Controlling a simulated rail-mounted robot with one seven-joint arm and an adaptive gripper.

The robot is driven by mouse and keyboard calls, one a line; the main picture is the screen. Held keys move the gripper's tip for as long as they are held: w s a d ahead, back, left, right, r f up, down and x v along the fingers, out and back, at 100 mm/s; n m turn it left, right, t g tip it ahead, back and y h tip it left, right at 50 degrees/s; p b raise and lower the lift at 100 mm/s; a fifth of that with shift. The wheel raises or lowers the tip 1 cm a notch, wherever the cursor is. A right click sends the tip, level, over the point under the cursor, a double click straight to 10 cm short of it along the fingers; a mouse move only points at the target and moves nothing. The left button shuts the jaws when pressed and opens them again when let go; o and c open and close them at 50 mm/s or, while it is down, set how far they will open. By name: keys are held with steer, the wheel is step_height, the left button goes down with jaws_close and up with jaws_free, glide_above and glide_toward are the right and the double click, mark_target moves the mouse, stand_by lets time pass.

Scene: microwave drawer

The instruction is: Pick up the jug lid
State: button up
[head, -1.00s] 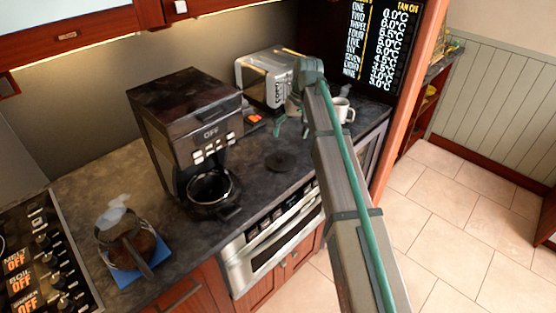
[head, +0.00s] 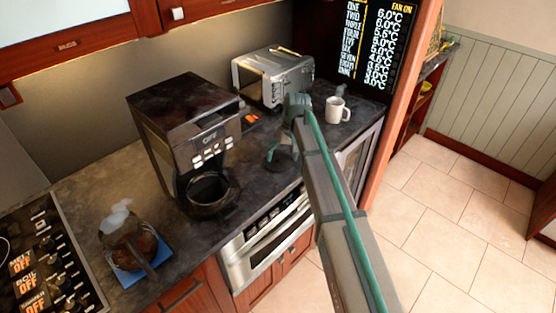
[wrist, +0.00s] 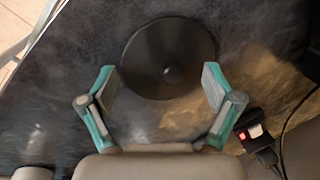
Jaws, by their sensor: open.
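The jug lid is a dark round disc with a small knob at its middle; it lies flat on the dark counter in the wrist view (wrist: 165,45). My gripper (wrist: 159,82) is open, with its two teal fingers spread at the near side of the lid in that view. Nothing is between the fingertips, and they look apart from the lid. In the head view my gripper (head: 282,152) hangs down over the counter at the lid's place and partly hides it. The glass jug (head: 128,242) with brown liquid stands on a blue mat at the lower left, steaming.
A black coffee machine (head: 185,130) stands left of my gripper. A toaster (head: 275,76) is behind it, and a steaming white mug (head: 338,110) is to the right. A plug with a red light (wrist: 255,132) and its cable lie near the right finger.

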steer(key=shift+f, duration=0.1)
steer(key=c, duration=0.9)
steer(key=shift+o, duration=0.2)
